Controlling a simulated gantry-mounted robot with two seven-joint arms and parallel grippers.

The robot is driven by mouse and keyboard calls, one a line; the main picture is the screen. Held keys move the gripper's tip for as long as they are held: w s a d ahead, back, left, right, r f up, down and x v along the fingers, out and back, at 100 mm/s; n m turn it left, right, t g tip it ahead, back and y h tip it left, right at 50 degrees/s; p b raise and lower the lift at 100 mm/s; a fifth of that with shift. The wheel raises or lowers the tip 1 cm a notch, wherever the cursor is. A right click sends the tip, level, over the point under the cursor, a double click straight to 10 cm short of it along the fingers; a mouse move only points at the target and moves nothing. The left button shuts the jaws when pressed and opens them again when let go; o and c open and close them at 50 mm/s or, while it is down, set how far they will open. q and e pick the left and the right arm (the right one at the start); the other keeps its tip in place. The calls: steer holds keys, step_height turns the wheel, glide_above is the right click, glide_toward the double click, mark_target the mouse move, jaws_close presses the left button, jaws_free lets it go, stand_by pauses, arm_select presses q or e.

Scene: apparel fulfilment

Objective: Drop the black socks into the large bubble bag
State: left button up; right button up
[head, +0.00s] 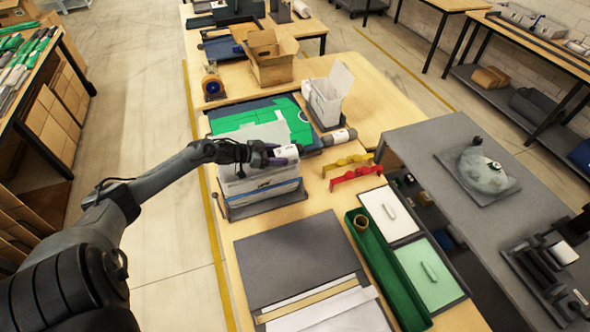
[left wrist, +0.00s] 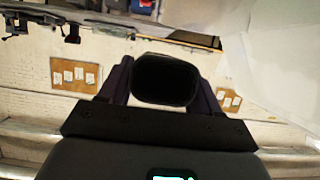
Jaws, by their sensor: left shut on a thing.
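My left gripper (head: 272,154) reaches in from the left and is shut on the black socks. They show as a dark rounded end (left wrist: 165,82) between the two fingers in the left wrist view. In the head view a pale band on the held item (head: 287,152) shows beside the fingers. A white-grey bag with blue print (head: 262,190), which looks like the large bubble bag, stands upright on a dark base right below the gripper. Its mouth is partly hidden by the gripper, and I cannot tell whether the socks touch it. My right gripper is not in view.
A smaller white open container (head: 325,102) stands behind, near green packaging (head: 262,120) and a cardboard box (head: 268,58). Red and yellow holders (head: 355,175) and a green tray (head: 386,265) lie right. A grey mat (head: 297,258) lies in front.

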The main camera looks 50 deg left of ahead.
arm_select(q)
steer(key=a+r, duration=0.2)
steer(key=a, duration=0.2)
step_height(320, 180, down, 10)
steer(key=s+b, duration=0.1)
steer(key=b, duration=0.8)
steer(key=shift+a+f, duration=0.15)
steer(key=shift+f, duration=0.05)
steer(key=shift+r+p, duration=0.15)
steer(key=shift+p, duration=0.2)
stand_by(0.4)
